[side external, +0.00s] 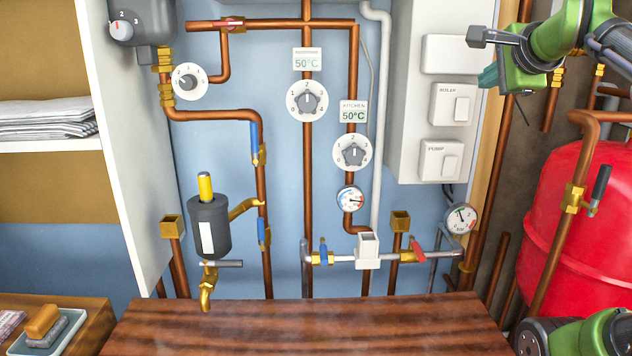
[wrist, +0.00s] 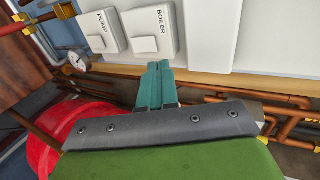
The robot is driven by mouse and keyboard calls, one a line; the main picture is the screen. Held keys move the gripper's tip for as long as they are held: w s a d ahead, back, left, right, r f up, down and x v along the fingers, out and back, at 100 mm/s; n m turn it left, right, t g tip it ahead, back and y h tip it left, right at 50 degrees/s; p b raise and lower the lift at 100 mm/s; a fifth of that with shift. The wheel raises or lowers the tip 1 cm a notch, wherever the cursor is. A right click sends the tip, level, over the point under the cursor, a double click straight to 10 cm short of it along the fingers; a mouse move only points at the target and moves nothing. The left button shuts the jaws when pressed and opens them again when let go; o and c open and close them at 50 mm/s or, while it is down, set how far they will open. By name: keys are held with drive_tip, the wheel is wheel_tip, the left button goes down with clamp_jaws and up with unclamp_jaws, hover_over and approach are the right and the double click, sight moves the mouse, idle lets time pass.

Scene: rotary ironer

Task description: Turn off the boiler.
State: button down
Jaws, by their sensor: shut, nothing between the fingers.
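The boiler switch (side external: 454,104) is a white plate labelled BOILER with a rocker, on the right part of the white wall box. It also shows in the wrist view (wrist: 148,30), beyond my fingertips. My gripper (side external: 488,76) is at the upper right, just right of the boiler switch and apart from it. Its teal fingers (wrist: 157,84) are shut and empty in the wrist view. The rocker's on or off position is too small to tell.
The similar pump switch (side external: 441,160) sits just below the boiler switch. A blank white plate (side external: 457,54) is above. A red tank (side external: 572,225) and copper pipes stand at right. A wooden worktop (side external: 300,325) is clear below.

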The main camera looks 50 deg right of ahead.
drive_tip(key=r+v, duration=0.1)
drive_tip(key=v, duration=0.5)
drive_tip(key=shift+r, duration=0.4)
drive_tip(key=w+a+f+n+y, duration=0.1)
drive_tip(key=w+f+n+y, duration=0.15)
drive_tip(key=f+n, duration=0.4)
drive_tip(key=w+a+f+n+y, duration=0.2)
drive_tip(key=w+f+n, duration=0.2)
drive_tip(key=f+n, duration=0.3)
drive_tip(key=a+f+n+g+y, duration=0.2)
drive_tip(key=a+f+n+y, duration=0.4)
drive_tip(key=a+f, duration=0.8)
wheel_tip(320, 180, down, 3)
drive_tip(key=n, duration=0.3)
drive_tip(key=shift+a+y, duration=0.35)
drive_tip(key=shift+d+r, duration=0.1)
